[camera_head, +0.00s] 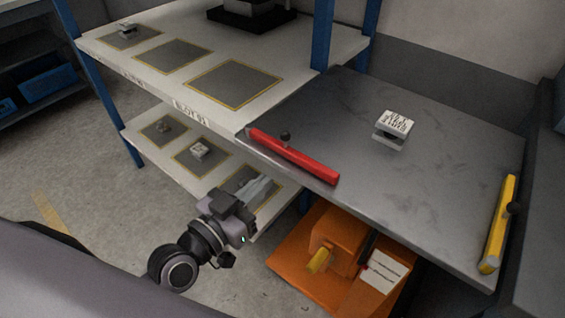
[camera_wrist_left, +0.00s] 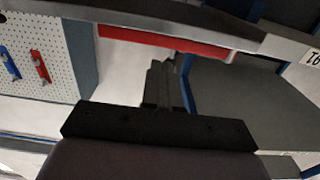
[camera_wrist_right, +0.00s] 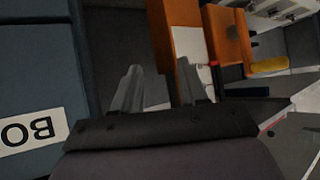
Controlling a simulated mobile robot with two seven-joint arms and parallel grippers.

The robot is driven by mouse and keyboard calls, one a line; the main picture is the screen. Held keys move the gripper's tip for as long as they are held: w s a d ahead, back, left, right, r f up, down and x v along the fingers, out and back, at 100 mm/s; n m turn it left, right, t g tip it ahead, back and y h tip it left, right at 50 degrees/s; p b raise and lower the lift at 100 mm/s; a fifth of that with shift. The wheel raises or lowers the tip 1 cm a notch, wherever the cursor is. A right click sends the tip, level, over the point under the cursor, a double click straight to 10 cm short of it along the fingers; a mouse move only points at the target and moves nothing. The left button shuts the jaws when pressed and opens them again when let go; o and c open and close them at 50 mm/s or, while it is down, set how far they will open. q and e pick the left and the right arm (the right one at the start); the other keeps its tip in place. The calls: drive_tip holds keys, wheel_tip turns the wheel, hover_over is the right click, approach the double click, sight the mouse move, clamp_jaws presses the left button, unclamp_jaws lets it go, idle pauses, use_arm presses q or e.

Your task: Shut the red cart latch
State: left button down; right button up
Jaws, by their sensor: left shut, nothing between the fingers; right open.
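The red latch (camera_head: 300,159) is a long bar with a black pivot knob (camera_head: 286,136), lying along the front left edge of the grey cart top (camera_head: 440,165). My left gripper (camera_head: 268,186) is shut and empty, a little in front of the red bar in the head view and apart from it. In the left wrist view the red latch (camera_wrist_left: 165,41) spans the top, beyond the closed fingertips (camera_wrist_left: 161,66). My right gripper (camera_wrist_right: 158,84) is open and empty in the right wrist view; it does not show in the head view.
A yellow bar (camera_head: 498,225) lies on the cart's right edge. A white labelled block (camera_head: 394,125) sits on the cart top. The shelf (camera_head: 120,62) with marked squares adjoins at left. An orange machine (camera_head: 335,235) stands below the cart top.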

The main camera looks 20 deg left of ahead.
sight(295, 157)
use_arm(q)
drive_tip(key=x, duration=0.7)
drive_tip(key=shift+w, duration=0.1)
drive_tip(key=shift+w+d+r+p, duration=0.1)
drive_tip(key=shift+w+d+p, duration=0.2)
drive_tip(key=shift+p, duration=0.1)
drive_tip(key=p+x, duration=0.1)
drive_tip(key=x, duration=0.2)
drive_tip(key=shift+d, duration=0.2)
drive_tip(key=shift+w+d, duration=0.2)
drive_tip(key=shift+w, duration=0.4)
